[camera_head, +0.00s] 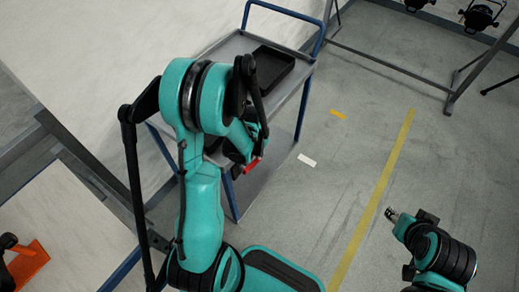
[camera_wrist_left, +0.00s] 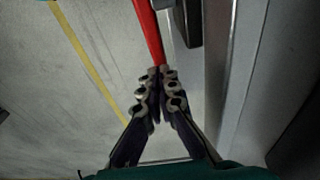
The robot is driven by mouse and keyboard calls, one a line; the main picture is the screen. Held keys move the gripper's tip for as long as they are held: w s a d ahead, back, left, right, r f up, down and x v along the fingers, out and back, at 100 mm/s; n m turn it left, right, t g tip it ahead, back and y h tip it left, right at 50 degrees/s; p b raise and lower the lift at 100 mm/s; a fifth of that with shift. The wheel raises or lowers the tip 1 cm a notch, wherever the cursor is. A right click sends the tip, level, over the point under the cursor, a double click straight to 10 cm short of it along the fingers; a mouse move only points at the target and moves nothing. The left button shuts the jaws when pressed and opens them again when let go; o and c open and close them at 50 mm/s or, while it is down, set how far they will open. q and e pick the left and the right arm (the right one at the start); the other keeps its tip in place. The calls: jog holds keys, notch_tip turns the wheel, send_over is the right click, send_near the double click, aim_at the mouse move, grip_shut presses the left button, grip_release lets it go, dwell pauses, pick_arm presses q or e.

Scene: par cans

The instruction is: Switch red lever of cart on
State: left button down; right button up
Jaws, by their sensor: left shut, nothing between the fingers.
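The cart (camera_head: 213,53) has a grey top and blue tube handles, and it stands at the upper middle of the head view. Its red lever (camera_head: 252,165) shows beside my left arm at the cart's near side. In the left wrist view the red lever (camera_wrist_left: 148,30) runs down from the top edge. My left gripper (camera_wrist_left: 160,71) is shut and empty, with its fingertips at the lever's lower end. I cannot tell whether they touch. My left arm hides part of the cart in the head view. My right gripper (camera_head: 392,214) is at the lower right, away from the cart.
A black tray (camera_head: 271,70) lies on the cart top. Stage lamps (camera_head: 480,16) hang from a metal frame at the upper right. Grey floor with a yellow line (camera_head: 376,198) is open between the cart and my right arm. An orange object (camera_head: 28,262) lies at lower left.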

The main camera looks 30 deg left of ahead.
pick_arm(q)
jog(key=shift+f, duration=0.2)
jog(key=shift+f+g+b, duration=0.3)
jog(key=shift+g+b, duration=0.05)
jog(key=shift+g, duration=0.05)
jog(key=shift+w+f+g, duration=0.1)
jog(key=shift+f+g, duration=0.1)
jog(key=shift+g, duration=0.2)
jog(key=shift+r, duration=0.1)
jog(key=shift+r, duration=0.1)
jog(key=shift+r+p, duration=0.4)
jog(key=shift+r, duration=0.3)
